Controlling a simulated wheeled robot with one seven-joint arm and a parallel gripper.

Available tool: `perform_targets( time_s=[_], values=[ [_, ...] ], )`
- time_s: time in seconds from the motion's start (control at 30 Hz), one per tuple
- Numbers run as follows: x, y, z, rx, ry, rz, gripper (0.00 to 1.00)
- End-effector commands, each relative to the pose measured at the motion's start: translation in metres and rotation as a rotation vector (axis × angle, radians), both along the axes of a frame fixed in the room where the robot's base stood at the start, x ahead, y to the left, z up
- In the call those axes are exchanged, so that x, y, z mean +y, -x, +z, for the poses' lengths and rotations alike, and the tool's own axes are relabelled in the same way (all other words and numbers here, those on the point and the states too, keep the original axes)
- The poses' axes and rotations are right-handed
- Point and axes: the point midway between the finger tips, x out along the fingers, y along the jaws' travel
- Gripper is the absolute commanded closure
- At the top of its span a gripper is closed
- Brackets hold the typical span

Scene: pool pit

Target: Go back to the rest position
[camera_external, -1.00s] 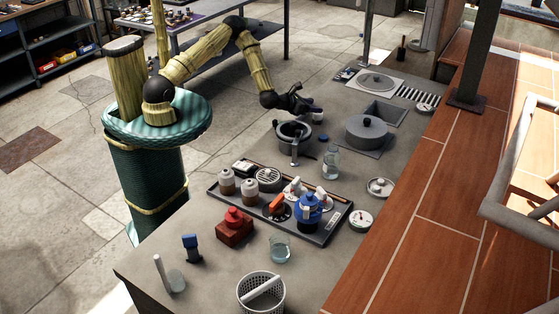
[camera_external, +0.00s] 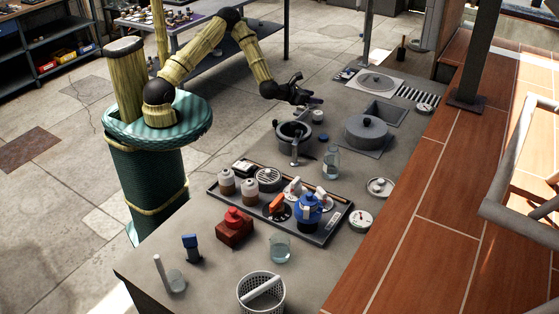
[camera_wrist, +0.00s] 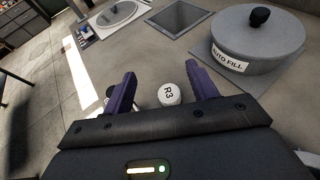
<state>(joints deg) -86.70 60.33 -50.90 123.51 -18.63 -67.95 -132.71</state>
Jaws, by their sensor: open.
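My gripper (camera_external: 309,99) is at the end of my raised arm, above the far left part of the grey counter (camera_external: 217,275). In the wrist view my gripper (camera_wrist: 161,90) shows two purple fingers spread apart with nothing between them. A small white container marked R3 (camera_wrist: 169,95) stands on the counter beyond and below the fingers; it also shows in the external view as a small pale cup (camera_external: 318,116), just below my gripper and apart from it.
A grey pot (camera_external: 295,133) and a lidded pot (camera_external: 366,131), marked AUTO FILL in the wrist view, stand nearby. A square sink opening (camera_external: 385,112) lies behind. A black tray (camera_external: 329,235) with several bottles sits nearer. A glass jar (camera_external: 331,163) stands between. Open floor lies left.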

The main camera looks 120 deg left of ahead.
Motion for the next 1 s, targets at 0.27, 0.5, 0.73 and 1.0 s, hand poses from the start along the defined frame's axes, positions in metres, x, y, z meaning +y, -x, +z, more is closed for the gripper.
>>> perform_targets(
  time_s=[0.27,0.5,0.73,1.0],
  values=[
    [-0.007,-0.01,0.005,0.038,-0.04,-0.066,0.42],
    [-0.068,-0.069,0.034,0.351,-0.394,-0.574,0.42],
    [-0.156,-0.1,0.047,0.759,-0.957,-1.18,0.42],
    [-0.214,-0.089,0.046,1.085,-1.523,-1.632,0.42]
  ],
)
